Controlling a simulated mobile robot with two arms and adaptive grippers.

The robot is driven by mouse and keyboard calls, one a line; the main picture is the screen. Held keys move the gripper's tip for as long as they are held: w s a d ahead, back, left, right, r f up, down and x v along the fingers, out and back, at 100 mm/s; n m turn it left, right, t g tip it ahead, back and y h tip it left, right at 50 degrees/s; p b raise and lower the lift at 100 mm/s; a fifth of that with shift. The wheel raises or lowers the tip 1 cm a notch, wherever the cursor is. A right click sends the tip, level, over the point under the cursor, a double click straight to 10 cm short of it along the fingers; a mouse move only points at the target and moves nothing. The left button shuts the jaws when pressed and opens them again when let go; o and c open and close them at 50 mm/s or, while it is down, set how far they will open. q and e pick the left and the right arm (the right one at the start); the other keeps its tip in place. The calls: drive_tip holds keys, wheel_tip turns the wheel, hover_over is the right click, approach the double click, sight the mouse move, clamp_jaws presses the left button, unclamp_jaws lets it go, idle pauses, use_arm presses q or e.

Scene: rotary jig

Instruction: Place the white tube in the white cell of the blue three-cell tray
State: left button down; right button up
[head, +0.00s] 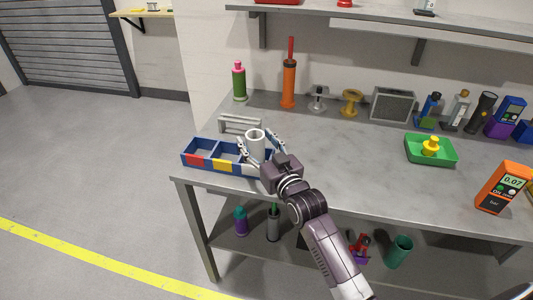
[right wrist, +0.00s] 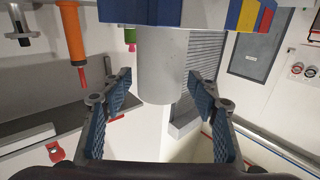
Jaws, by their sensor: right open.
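The blue three-cell tray (head: 207,167) sits at the front left of the bench, with red and yellow patches on its front. The white tube (head: 256,143) stands upright at its right-hand cell; its lower end is hidden behind the tray wall. That cell's own patch is mostly hidden by my gripper. My right gripper (head: 262,147) is open, its fingers on either side of the tube. In the right wrist view, the tube (right wrist: 163,65) runs down from the tray (right wrist: 140,10), with gaps between it and the fingers (right wrist: 160,92). My left gripper is out of view.
A pale rack (head: 240,124) stands just behind the tray. An orange bottle (head: 289,85) and a green bottle (head: 239,82) stand further back. A green tray (head: 420,158) with a yellow piece and an orange meter (head: 502,188) are to the right. The bench middle is clear.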

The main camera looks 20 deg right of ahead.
drive_tip(key=s+d, duration=0.1)
drive_tip(key=s, duration=1)
drive_tip(key=shift+d+b, duration=0.15)
drive_tip(key=shift+b, duration=0.3)
